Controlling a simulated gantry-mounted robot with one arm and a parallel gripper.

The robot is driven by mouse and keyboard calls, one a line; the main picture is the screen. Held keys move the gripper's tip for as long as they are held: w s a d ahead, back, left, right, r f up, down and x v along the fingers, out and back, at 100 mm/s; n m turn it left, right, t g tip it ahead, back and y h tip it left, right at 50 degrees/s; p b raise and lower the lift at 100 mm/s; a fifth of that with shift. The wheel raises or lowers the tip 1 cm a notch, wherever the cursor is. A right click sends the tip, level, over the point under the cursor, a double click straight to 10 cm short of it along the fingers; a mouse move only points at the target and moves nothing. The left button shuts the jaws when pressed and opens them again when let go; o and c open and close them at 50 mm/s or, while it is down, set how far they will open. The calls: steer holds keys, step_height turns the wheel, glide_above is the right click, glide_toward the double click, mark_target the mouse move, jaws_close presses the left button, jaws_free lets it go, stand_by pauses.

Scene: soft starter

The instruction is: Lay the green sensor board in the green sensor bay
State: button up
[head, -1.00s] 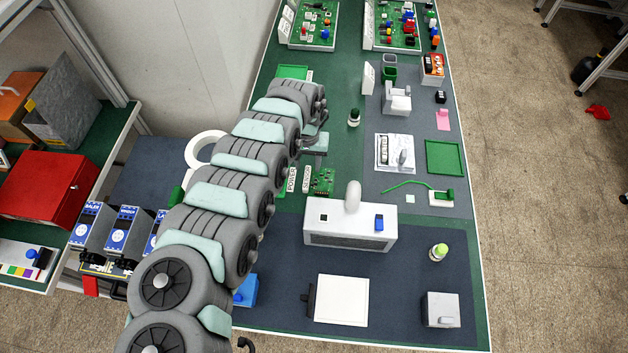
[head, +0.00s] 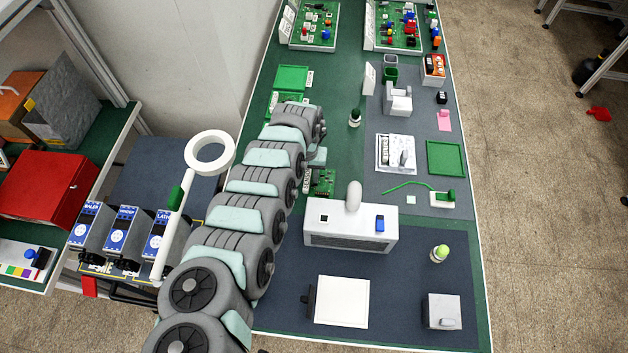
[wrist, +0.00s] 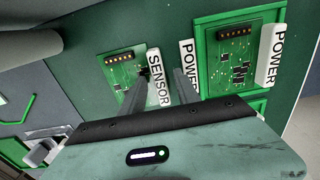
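The empty green bay (head: 292,78) at the back left appears to be the sensor bay. In the wrist view it is mostly hidden behind my gripper.
A similar board (wrist: 235,55) sits in a neighbouring green bay beside a POWER label (wrist: 271,52). Another POWER label (wrist: 188,68) lies near the sensor board. The white instrument (head: 350,224) stands close in front.

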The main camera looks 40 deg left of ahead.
jaws_close()
stand_by(0.4)
step_height(320, 180, up, 20)
steer(key=p, duration=0.1)
stand_by(0.6)
